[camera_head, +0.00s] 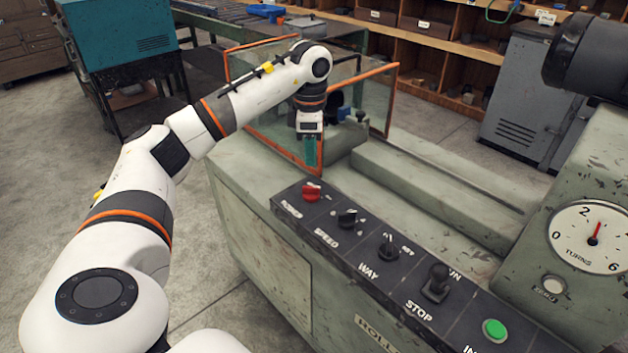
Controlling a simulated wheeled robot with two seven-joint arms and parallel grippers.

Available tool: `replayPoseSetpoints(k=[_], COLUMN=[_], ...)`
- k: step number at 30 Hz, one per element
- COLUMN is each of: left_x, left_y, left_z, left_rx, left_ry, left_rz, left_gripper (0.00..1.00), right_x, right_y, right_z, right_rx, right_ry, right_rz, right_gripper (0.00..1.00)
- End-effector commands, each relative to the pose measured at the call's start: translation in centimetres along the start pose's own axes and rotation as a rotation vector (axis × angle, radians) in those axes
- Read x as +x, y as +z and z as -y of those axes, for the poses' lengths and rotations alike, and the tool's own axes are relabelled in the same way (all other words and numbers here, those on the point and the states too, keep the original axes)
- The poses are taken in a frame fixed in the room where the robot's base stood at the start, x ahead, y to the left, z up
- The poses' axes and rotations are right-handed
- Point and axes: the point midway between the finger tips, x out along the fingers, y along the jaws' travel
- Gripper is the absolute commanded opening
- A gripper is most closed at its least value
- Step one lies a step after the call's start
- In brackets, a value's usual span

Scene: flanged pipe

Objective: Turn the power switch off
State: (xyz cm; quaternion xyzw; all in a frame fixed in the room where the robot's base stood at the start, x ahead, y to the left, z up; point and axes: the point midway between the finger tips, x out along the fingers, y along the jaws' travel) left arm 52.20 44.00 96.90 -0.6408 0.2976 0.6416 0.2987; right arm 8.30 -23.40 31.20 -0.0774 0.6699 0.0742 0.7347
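The power switch is a red knob (311,190) at the far left end of the dark control panel (371,252) on the green-grey machine. The lettering beside it is too small to read surely. My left gripper (310,164) points down with teal fingers just above and behind the red knob in the picture. Its fingers look like one narrow block, so I cannot tell whether they are open or shut. I cannot tell whether they touch the knob. My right gripper is not in view.
An orange-edged clear guard (272,93) stands behind my gripper. A turns dial (590,237) is at the right.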

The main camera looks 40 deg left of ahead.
Motion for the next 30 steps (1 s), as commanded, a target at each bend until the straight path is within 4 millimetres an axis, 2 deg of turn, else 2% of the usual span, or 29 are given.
replayPoseSetpoints(k=[3,9,15,26,27,30], left_x=[2.7,6.5,8.9,9.6,9.6,9.6], left_y=[0.1,0.0,0.0,0.0,0.0,0.0], left_z=[-0.1,-0.1,0.0,0.0,0.0,0.0], left_rx=[0.0,0.001,0.001,0.002,0.002,0.002], left_ry=[0.004,0.003,0.001,0.0,0.0,0.0], left_rz=[0.004,0.002,0.0,-0.001,-0.001,-0.001], left_gripper=[0.33,0.33,0.33,0.33,0.31,0.15], right_x=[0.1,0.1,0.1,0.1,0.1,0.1], right_y=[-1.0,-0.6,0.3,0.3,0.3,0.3], right_z=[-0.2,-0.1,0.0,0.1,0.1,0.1], right_rx=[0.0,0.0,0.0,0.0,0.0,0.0], right_ry=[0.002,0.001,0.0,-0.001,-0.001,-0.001], right_rz=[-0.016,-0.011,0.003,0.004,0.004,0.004], right_gripper=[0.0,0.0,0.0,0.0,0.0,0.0])
